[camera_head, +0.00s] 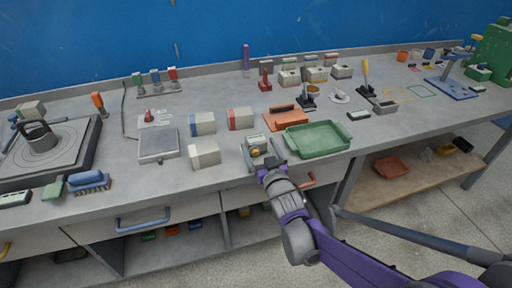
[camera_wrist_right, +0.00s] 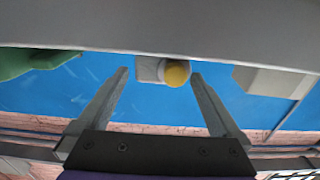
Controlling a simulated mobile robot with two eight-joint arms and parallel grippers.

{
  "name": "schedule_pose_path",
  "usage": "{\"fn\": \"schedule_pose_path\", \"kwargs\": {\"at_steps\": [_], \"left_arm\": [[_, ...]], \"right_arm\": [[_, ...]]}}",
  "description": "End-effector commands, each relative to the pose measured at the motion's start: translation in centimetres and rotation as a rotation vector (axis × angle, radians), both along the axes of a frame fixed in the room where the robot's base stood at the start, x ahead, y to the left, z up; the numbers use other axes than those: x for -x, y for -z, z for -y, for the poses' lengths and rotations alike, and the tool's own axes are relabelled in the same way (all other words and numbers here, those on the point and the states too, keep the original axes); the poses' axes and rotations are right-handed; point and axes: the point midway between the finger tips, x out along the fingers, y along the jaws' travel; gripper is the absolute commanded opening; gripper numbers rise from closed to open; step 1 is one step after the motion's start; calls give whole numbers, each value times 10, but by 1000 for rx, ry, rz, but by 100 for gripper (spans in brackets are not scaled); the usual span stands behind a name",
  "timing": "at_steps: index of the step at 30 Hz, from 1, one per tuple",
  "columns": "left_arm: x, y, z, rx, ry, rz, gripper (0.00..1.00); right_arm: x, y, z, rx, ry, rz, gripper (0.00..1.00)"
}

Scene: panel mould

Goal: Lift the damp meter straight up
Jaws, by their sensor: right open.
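A small pale grey-green device with a yellow round part, which looks like the damp meter (camera_head: 257,143), stands near the bench's front edge, left of the green tray. Part of the meter is hidden by the gripper in the head view. My left gripper is not in view.
The green tray (camera_head: 318,138) stands close on the right. A white block (camera_head: 205,154) stands on the left, with red-marked (camera_head: 240,119) and blue-marked (camera_head: 202,124) blocks behind. An orange float (camera_head: 286,117) lies behind the tray. The drawer handles project below the bench edge.

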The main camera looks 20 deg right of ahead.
Motion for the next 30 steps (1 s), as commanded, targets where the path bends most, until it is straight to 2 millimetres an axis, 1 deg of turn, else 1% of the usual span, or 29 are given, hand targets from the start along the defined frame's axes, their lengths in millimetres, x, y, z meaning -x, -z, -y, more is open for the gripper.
{"fn": "schedule_pose_path", "kwargs": {"at_steps": [1, 3, 10, 11, 15, 20, 21, 26, 27, 30], "left_arm": [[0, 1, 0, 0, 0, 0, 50], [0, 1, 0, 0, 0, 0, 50], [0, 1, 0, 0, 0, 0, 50], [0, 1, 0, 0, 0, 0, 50], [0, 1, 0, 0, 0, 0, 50], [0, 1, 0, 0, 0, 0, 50], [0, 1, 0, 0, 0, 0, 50], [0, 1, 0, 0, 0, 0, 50], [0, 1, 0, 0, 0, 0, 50], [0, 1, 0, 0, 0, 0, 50]], "right_arm": [[-6, 0, -1, 0, 0, 0, 100], [-11, 0, -1, -1, 0, 0, 100], [-12, 0, -1, -1, 0, 0, 100], [-12, 0, -1, -1, 0, 0, 98], [-12, 0, -1, -1, 0, 0, 73], [-12, 0, -1, -1, 0, 0, 44], [-12, 0, -1, -1, 0, 0, 37], [-12, 0, -1, 0, 0, -1, 8], [-12, 0, -1, 0, 0, -1, 1], [-11, -1, -1, -1, 0, 1, 0]]}}
